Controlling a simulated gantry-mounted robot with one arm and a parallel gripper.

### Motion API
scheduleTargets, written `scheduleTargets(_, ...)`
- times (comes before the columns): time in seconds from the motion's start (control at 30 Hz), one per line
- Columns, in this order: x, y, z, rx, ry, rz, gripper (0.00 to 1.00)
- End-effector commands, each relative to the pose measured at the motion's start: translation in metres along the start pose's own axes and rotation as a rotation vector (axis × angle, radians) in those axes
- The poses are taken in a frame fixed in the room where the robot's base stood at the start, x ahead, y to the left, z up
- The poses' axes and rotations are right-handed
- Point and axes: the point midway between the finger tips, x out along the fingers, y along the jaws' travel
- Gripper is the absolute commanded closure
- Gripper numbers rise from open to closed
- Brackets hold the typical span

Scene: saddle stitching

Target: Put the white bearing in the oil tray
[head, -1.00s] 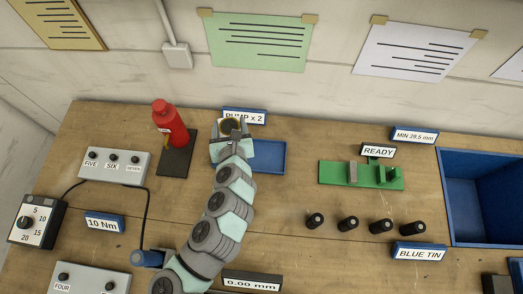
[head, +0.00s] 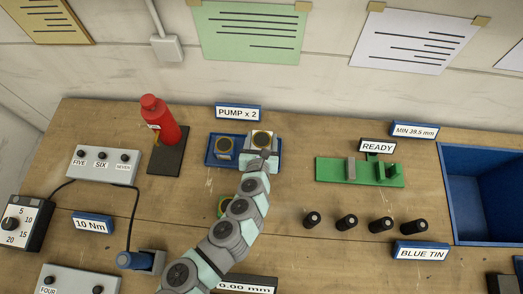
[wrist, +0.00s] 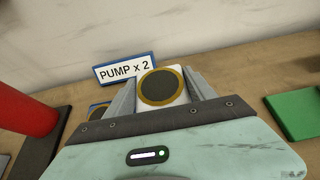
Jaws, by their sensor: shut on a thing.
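A white block-shaped bearing (head: 253,135) with a dark, gold-rimmed disc is between my gripper's (head: 262,143) fingers, at the right end of a blue tray (head: 213,160) under a PUMP x 2 label. In the wrist view the bearing (wrist: 160,105) sits between both fingers of my gripper (wrist: 160,100), which is shut on it. I cannot tell whether it touches the tray floor. A similar pale block (head: 225,147) with a gold-rimmed disc is in the tray's left half. No tray is marked as oil.
A red bottle (head: 160,120) stands on a dark pad left of the tray. A green fixture (head: 335,170) is to the right, with several black knobbed parts in front. A green round-topped item (head: 222,205) is partly hidden by my arm. A blue bin (head: 480,170) is far right.

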Motion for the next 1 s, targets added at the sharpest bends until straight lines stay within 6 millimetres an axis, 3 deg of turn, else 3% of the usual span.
scheduleTargets(0.03,0.006,-0.001,-0.013,0.003,0.001,-0.001,1.0)
scheduleTargets(0.53,0.025,-0.001,-0.049,-0.004,-0.002,-0.003,1.0)
scheduleTargets(1.0,0.028,-0.001,-0.058,0.002,-0.002,-0.002,1.0)
